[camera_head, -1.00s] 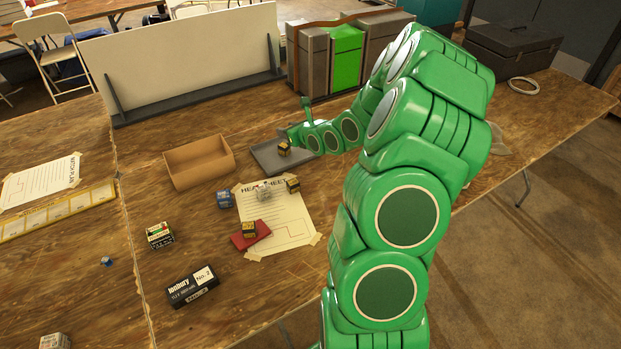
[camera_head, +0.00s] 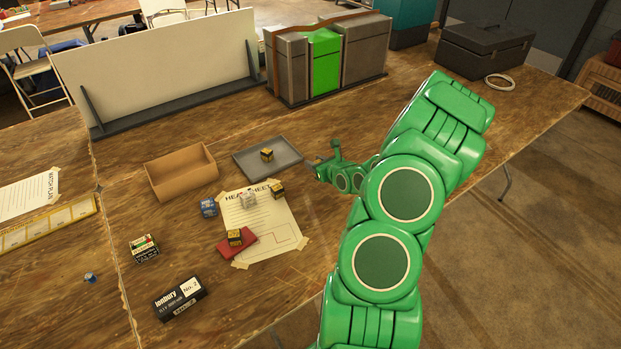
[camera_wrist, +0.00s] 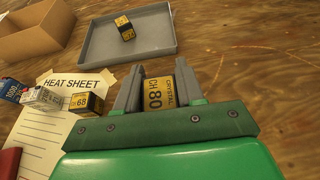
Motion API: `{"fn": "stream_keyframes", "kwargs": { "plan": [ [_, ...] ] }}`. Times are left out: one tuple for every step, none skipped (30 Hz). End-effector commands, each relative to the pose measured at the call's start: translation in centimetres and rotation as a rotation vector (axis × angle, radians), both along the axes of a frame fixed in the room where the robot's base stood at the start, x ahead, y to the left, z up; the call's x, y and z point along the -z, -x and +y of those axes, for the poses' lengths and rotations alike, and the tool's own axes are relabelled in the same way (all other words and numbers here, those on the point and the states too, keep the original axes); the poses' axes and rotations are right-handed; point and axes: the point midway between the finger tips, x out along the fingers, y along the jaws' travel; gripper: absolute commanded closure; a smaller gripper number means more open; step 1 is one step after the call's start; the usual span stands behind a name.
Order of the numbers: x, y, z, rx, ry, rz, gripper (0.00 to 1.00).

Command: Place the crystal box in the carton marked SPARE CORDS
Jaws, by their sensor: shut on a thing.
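My gripper (camera_wrist: 158,95) is shut on a yellow crystal box (camera_wrist: 158,93) lettered CRYSTAL CH 80, held between its two grey fingers. In the head view my gripper (camera_head: 316,165) is just right of the grey tray; the held box is too small there to make out. An open, empty-looking brown carton (camera_head: 157,176) stands left of the tray, and part of it shows at the upper left of the wrist view (camera_wrist: 52,43). No SPARE CORDS marking shows on it.
The grey tray (camera_head: 287,165) holds another black-and-yellow box (camera_head: 267,154). The heat sheet (camera_head: 283,225) carries a CH 68 box (camera_head: 277,191) and a white box (camera_head: 248,199). A red item (camera_head: 237,250) has a yellow box on it. Metal cases (camera_head: 365,50) stand behind.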

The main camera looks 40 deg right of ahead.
Motion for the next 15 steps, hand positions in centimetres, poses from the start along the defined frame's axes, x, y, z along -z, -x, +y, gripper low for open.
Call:
{"fn": "stream_keyframes", "kwargs": {
  "plan": [
    [0.7, 0.1, 0.0, -0.001, -0.001, 0.003, 0.91],
    [1.1, 0.1, 0.1, -0.001, -0.001, 0.004, 0.91],
    [1.5, 0.1, 0.1, -0.002, -0.001, 0.004, 0.91],
    [1.8, 0.1, 0.1, -0.002, 0.000, 0.004, 0.91],
    [2.1, 0.1, 0.0, -0.002, 0.000, 0.004, 0.91],
    [2.3, 0.0, 0.0, -0.001, 0.001, 0.003, 0.91],
    [2.5, 0.0, 0.0, -0.001, 0.001, 0.002, 0.91],
    [2.6, 0.0, 0.0, 0.000, 0.001, 0.001, 0.91],
    [2.7, 0.0, 0.0, 0.000, 0.000, 0.000, 0.91],
    [2.8, 0.0, 0.0, 0.000, 0.000, 0.000, 0.91],
    [2.9, 0.0, 0.0, 0.000, 0.000, 0.000, 0.91],
    [3.1, 0.0, 0.0, 0.000, 0.000, 0.000, 0.91],
    [3.3, 0.0, 0.0, 0.000, 0.000, 0.001, 0.91],
    [3.5, 0.0, 0.0, -0.001, 0.000, 0.001, 0.91],
    [3.8, 0.0, 0.1, -0.001, 0.000, 0.002, 0.91]
  ]
}}
